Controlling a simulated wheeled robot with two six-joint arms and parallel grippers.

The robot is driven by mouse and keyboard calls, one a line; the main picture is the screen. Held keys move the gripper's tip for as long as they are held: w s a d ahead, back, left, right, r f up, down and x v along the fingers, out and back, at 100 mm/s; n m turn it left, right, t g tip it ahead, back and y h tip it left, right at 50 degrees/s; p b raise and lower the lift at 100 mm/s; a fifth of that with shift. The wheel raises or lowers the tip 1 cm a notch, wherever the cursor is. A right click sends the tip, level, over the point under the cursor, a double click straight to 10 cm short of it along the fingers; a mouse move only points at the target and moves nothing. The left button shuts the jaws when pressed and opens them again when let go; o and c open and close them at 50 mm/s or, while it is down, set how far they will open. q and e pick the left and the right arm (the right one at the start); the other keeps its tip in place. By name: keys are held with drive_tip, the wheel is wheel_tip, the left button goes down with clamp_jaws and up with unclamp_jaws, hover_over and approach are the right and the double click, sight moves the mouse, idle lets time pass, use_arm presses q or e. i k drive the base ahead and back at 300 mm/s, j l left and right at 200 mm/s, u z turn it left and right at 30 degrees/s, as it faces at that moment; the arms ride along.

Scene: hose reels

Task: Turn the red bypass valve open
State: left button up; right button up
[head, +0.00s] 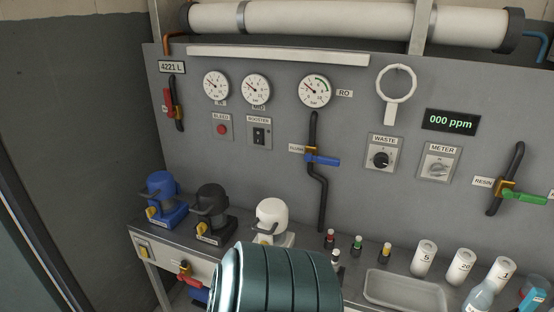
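A red valve handle (169,98) is at the upper left of the grey panel, beside a short black hose (178,113). The handle looks upright, roughly along the hose. A second valve with some red and brass (184,268) shows low at the left under the bench edge, partly hidden and small. No label that I can read marks either as the bypass. Neither of my grippers is in view. A large teal ribbed cylinder (285,280), seemingly part of my own arm, covers the bottom middle and hides part of the bench.
A blue-handled valve (322,160) and a green-handled valve (525,197) sit on the panel. Blue, black and white housings (271,217) stand along the bench. Small bottles, white cartridges (424,258) and a clear tray (402,291) crowd its right side.

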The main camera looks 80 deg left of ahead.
sight(181, 276)
drive_tip(key=u, duration=3.5)
